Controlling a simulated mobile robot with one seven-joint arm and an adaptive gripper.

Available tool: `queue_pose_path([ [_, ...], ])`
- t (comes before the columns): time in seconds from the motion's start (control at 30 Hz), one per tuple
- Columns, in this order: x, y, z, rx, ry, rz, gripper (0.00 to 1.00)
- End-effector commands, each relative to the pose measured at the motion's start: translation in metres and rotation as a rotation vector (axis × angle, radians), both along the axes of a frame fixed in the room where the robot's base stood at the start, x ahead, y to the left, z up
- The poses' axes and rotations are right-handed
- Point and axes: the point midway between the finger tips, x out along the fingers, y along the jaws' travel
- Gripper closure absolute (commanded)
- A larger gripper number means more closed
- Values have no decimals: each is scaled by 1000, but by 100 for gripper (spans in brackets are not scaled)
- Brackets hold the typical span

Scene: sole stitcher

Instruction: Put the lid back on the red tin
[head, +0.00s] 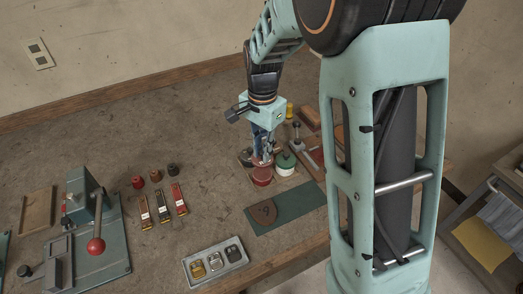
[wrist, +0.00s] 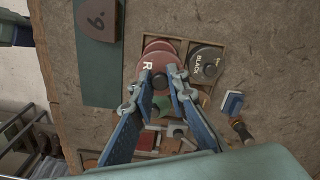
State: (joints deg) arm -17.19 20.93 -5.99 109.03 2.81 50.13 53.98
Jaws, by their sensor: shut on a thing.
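The red tin (head: 262,177) stands on the table below my gripper. My gripper (head: 263,157) points down and is shut on the dark knob of the red lid (head: 254,163). In the wrist view the fingers (wrist: 160,80) close on the knob, and the red lid (wrist: 145,68), marked R, hides most of the red tin (wrist: 162,43). The tin's rim shows past the lid's far side, so the two look slightly offset. Whether the lid touches the tin I cannot tell.
A white tin with a green lid (head: 285,162) stands close on the right. A tin marked BLACK (wrist: 207,60) sits beside the red one in the wrist view. A green mat (head: 285,211) with a brown piece and a grey tray (head: 217,263) lie in front.

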Motion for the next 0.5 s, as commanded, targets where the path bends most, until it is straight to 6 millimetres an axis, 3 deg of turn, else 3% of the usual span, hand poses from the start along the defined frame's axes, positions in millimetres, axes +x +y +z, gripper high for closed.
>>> queue_pose_path([
  [0.5,0,0,-48,1,1,1,97],
])
